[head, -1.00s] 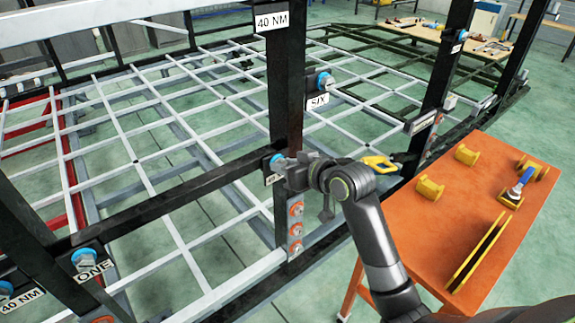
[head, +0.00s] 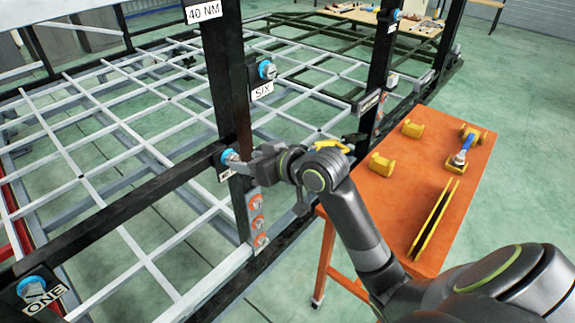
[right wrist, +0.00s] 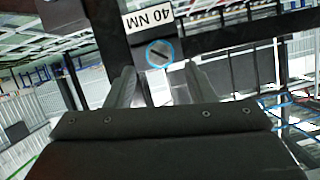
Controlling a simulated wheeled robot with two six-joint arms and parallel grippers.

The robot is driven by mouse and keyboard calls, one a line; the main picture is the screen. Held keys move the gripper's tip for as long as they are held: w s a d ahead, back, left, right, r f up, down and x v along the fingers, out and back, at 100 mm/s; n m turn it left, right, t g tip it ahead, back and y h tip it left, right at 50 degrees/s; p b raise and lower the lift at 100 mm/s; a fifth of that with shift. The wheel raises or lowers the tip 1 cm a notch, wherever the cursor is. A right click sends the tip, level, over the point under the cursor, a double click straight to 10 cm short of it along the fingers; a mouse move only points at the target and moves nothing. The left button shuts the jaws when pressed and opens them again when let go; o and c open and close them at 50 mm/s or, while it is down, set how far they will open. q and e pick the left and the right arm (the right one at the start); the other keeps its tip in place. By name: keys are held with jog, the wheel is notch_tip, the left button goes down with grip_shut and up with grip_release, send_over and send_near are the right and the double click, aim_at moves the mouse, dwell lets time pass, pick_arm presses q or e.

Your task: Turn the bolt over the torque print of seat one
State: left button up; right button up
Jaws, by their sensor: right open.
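The bolt of seat ONE (head: 32,287), blue-ringed, sits beside its ONE label (head: 43,300) at the lower left of the head view. Another blue-ringed bolt (head: 226,155) is on the dark post, with a print (head: 226,174) below it, too covered to read. My right gripper (head: 240,162) is just right of that bolt. In the right wrist view, a slotted blue-ringed bolt (right wrist: 159,53) lies ahead beyond the open fingers (right wrist: 155,85), against an upside-down 40 NM print (right wrist: 148,18). Nothing is between the fingers. My left gripper is out of view.
A bolt (head: 267,70) with a SIX label (head: 262,91) is higher on the post, under another 40 NM print (head: 203,12). An orange table (head: 385,215) with yellow blocks (head: 411,129) and a blue-handled tool (head: 463,152) stands at right. White frame bars fill the left.

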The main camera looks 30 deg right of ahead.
jog(key=p+v, duration=0.2)
jog(key=v, duration=1)
jog(key=shift+s, duration=0.2)
